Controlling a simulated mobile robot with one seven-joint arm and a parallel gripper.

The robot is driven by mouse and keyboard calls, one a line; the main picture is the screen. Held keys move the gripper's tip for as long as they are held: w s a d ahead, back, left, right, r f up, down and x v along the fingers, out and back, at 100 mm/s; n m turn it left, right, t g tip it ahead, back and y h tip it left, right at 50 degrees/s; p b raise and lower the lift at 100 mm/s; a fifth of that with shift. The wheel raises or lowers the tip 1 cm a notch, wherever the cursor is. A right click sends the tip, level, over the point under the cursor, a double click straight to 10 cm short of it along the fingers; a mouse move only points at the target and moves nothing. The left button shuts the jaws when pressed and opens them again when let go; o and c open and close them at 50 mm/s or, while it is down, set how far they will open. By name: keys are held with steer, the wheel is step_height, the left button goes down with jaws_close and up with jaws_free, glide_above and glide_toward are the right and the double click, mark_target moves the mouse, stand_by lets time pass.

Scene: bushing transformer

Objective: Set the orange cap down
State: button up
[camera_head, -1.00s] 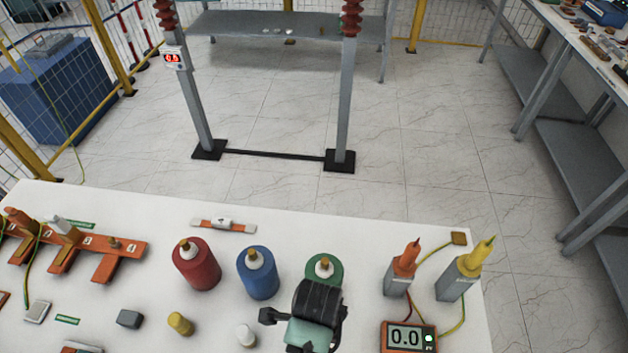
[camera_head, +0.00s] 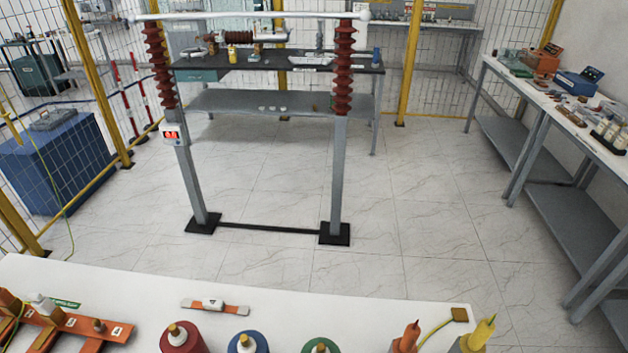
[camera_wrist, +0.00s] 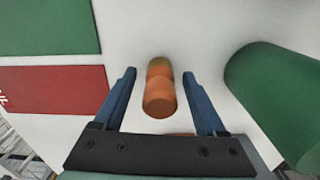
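The orange cap (camera_wrist: 159,95) shows in the wrist view as a small orange cylinder against the white table top (camera_wrist: 190,25). My gripper (camera_wrist: 160,88) has its two blue fingers spread on either side of the cap. A gap shows between each finger and the cap, so it is open and not gripping. Whether the cap rests flat on the table is hard to tell from this angle. Neither the cap nor my gripper is in the head view.
In the wrist view, a large green cylinder (camera_wrist: 275,100) stands close to the right finger. Green (camera_wrist: 45,25) and red (camera_wrist: 55,90) patches lie at the left. The head view shows red (camera_head: 182,341), blue (camera_head: 248,345) and green (camera_head: 320,347) cylinder tops at the table's near side.

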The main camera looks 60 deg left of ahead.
step_height(320, 180, up, 12)
steer(key=shift+r+b, duration=0.2)
steer(key=shift+b, duration=0.1)
steer(key=w+a+r+n+t+y, duration=0.15)
steer(key=w+r+t, duration=0.25)
steer(key=w+r, duration=0.45)
steer(key=w+a+r+n+t+y, duration=0.1)
steer(key=w+r+t+y, duration=0.25)
steer(key=w+r, duration=0.5)
steer(key=w+d+r+n+t, duration=0.1)
steer(key=w+d+r+t, duration=0.2)
steer(key=r, duration=0.4)
steer(key=w+d+r+n+t, duration=0.1)
steer(key=w+r+t, duration=0.25)
steer(key=r, duration=0.35)
steer(key=w+d+r+n+t+h, duration=0.1)
steer(key=d+r+t, duration=0.25)
steer(key=r, duration=0.45)
steer(key=d+r+n+t+h, duration=0.15)
steer(key=d+r, duration=0.25)
steer(key=r, duration=0.4)
steer(key=s+d+r+n+t+h, duration=0.1)
steer(key=s+d+r+t, duration=0.3)
steer(key=r, duration=0.5)
steer(key=s+d+r+n+t+h, duration=0.1)
steer(key=s+d+r+t, duration=0.3)
steer(key=r, duration=0.4)
steer(key=shift+s+d+r+h, duration=0.35)
steer(key=shift+s+d+h, duration=0.15)
steer(key=shift+s, duration=0.45)
